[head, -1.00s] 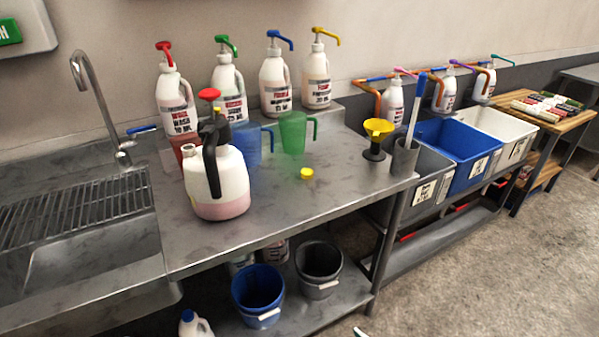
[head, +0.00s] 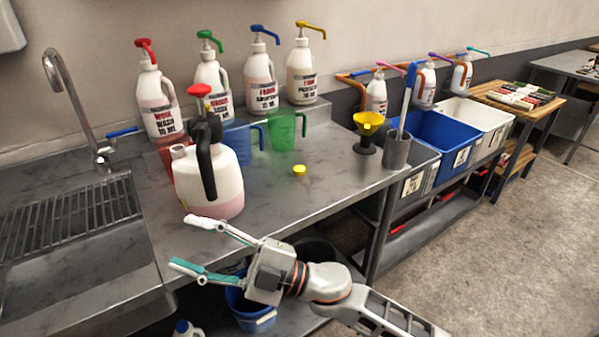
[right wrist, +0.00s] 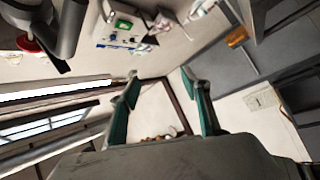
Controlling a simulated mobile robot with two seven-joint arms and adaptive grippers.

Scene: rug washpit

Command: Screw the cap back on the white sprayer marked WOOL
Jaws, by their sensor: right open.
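A white sprayer (head: 222,185) with pink liquid, a black handle and a red pump knob stands upright on the steel counter. Its short side neck, at left, appears uncapped. No WOOL marking can be read on it from here. A small yellow cap (head: 299,170) lies on the counter to the right of the sprayer. My right gripper (head: 182,242) is open and empty at the counter's front edge, in front of and below the sprayer. Its open fingers also show in the right wrist view (right wrist: 160,78). My left gripper is not in view.
Pump bottles (head: 265,82) stand along the back. Red, blue and green (head: 284,131) jugs are behind the sprayer. A yellow funnel (head: 368,123) and a grey holder (head: 397,150) stand at right. A sink (head: 75,250) is at left. The counter around the cap is clear.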

